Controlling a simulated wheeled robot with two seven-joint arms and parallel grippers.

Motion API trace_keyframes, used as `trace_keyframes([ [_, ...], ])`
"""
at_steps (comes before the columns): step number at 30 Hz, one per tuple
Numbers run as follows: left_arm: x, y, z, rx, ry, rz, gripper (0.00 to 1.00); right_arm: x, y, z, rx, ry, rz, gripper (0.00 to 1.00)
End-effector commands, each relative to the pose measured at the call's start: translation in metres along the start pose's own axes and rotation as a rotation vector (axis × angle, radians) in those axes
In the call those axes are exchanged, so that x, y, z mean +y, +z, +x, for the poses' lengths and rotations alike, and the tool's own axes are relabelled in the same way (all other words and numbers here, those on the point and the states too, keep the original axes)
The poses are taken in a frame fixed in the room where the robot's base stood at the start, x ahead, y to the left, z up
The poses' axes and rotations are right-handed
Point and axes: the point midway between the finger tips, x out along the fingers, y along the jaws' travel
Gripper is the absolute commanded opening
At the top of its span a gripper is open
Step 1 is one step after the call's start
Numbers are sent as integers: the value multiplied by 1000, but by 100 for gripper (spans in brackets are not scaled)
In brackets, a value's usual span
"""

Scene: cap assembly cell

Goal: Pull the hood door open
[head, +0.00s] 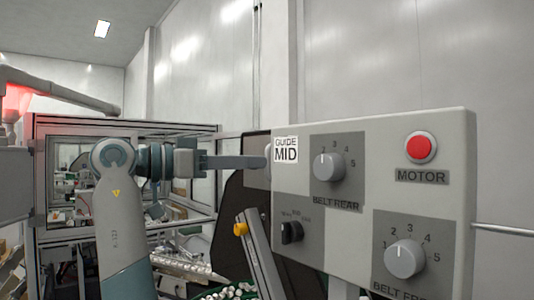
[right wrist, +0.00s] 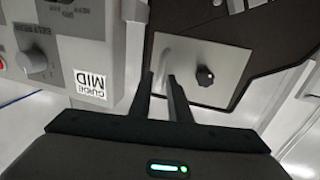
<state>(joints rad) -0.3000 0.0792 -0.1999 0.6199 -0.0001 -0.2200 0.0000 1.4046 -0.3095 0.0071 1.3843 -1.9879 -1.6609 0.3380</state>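A framed enclosure with clear panels (head: 125,128) stands at the left in the head view. I cannot tell which part of it, if any, is the hood door. My right gripper (head: 262,161) points to the right, near the left edge of the control box. My left gripper is not in view.
A control box (head: 375,240) with knobs and a red motor button (head: 420,148) fills the right side, close to my right gripper. A slanted metal bar with a yellow knob (head: 241,229) stands below the gripper. Pale walls are behind.

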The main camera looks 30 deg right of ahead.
Motion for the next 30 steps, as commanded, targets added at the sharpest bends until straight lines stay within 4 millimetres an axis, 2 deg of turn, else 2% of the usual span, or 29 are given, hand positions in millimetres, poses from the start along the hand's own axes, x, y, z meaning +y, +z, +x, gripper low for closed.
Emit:
trace_keyframes([
  [1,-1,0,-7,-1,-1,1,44,0,-3,9,0,2,-1,17],
  [4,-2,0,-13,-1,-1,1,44,0,-3,23,0,2,0,17],
  [10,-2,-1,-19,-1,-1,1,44,0,-2,41,1,0,1,17],
  [22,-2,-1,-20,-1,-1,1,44,0,0,45,1,0,0,17],
  [24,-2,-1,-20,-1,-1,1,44,0,0,45,1,0,0,0],
  [30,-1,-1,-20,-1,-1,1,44,0,0,45,1,0,0,0],
])
